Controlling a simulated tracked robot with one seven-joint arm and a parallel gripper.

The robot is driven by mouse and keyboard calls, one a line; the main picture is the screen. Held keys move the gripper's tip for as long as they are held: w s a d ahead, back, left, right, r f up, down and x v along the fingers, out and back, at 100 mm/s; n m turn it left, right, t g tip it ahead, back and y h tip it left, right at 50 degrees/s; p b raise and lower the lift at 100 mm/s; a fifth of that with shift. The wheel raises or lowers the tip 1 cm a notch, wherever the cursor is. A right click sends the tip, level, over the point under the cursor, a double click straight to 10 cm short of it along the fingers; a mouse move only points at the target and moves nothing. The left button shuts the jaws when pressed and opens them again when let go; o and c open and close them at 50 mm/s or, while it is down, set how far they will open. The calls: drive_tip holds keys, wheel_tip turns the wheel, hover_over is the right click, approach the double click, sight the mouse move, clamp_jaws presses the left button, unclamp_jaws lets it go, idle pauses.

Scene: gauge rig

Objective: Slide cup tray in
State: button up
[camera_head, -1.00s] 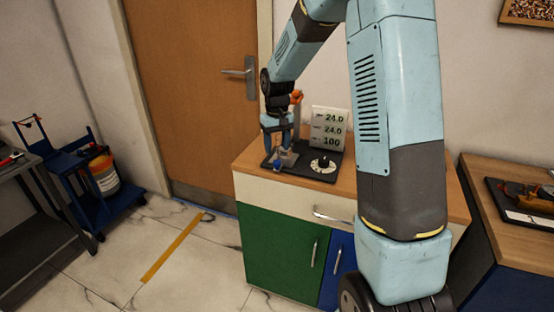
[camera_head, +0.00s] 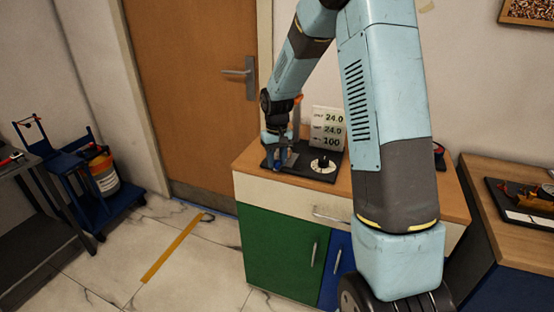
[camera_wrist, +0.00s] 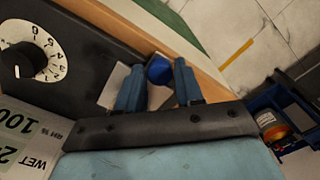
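A gauge rig on a black base (camera_head: 315,173) stands on the wooden cabinet top. The cup tray (camera_wrist: 113,86) looks like a small pale grey plate near the base's front edge, mostly covered by my fingers in the wrist view. A blue rounded knob (camera_wrist: 159,70) is at its front. My gripper (camera_head: 283,163) is low over the tray and hides the knob in the head view. In the wrist view my gripper (camera_wrist: 158,66) has its blue fingers apart, one on each side of the knob. Whether they touch it is not clear.
A white dial (camera_head: 323,166) and a number card (camera_head: 328,128) stand right of my gripper in the head view. The cabinet's wooden edge (camera_wrist: 175,40) is close to the fingertips. A blue cart (camera_head: 85,205) stands on the floor at left.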

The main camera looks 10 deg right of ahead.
clamp_jaws()
drive_tip(key=w+d, duration=0.1)
drive_tip(key=w, duration=0.1)
drive_tip(key=w+d, duration=0.2)
drive_tip(key=w, duration=0.1)
drive_tip(key=w+d, duration=0.2)
drive_tip(key=shift+w+d+r, duration=0.1)
drive_tip(key=shift+w, duration=0.05)
drive_tip(key=shift+o, duration=2)
unclamp_jaws()
wheel_tip(320, 180, up, 14)
drive_tip(key=shift+f, duration=0.25)
